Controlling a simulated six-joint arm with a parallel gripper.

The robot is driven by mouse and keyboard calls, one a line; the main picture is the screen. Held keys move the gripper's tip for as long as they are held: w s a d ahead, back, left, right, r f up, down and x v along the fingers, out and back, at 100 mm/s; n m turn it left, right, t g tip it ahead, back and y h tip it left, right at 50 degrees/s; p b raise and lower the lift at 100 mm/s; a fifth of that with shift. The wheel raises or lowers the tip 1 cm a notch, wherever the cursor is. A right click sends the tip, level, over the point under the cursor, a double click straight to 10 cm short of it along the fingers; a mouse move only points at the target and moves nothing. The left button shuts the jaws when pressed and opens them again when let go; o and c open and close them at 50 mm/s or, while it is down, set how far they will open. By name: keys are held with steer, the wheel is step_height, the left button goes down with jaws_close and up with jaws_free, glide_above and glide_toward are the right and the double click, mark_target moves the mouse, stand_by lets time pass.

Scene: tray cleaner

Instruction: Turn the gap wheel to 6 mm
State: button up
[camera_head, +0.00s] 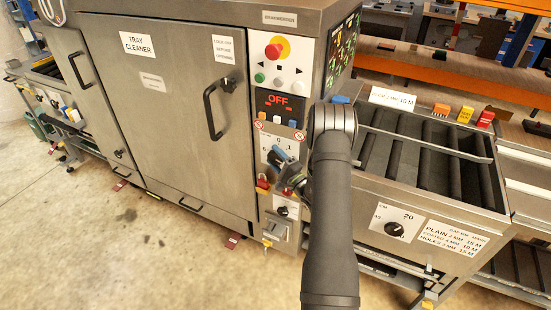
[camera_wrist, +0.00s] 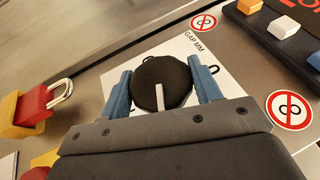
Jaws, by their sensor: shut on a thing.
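The gap wheel (camera_wrist: 150,78) is a round black knob with a white pointer line. It sits on a white plate marked GAP MM (camera_wrist: 196,44). In the wrist view, the line runs from near the wheel's middle down toward my gripper's body. My gripper (camera_wrist: 163,88) is shut on the wheel, with one blue finger on each side. In the head view, my gripper (camera_head: 284,160) is at the white gap plate (camera_head: 267,141) on the machine's control column. A 0, a 1 and what looks like a 6 show on the plate there. The wheel itself is hidden behind my gripper.
A red padlock (camera_wrist: 38,103) hangs beside the plate. Buttons (camera_wrist: 284,27) and a round warning sticker (camera_wrist: 289,109) are on the other side. Above are the OFF display (camera_head: 279,99) and red stop button (camera_head: 273,51). The roller table (camera_head: 398,188) stands right of my arm.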

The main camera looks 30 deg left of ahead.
steer(key=m+t+y, duration=0.1)
steer(key=m+t, duration=0.1)
steer(key=m+t+y, duration=0.1)
steer(key=m+t, duration=0.1)
steer(key=t, duration=0.1)
steer(key=shift+y, duration=0.4)
steer(key=shift+m+t, duration=0.3)
steer(key=shift+m, duration=0.1)
steer(key=o, duration=0.9)
steer(key=shift+o, duration=0.2)
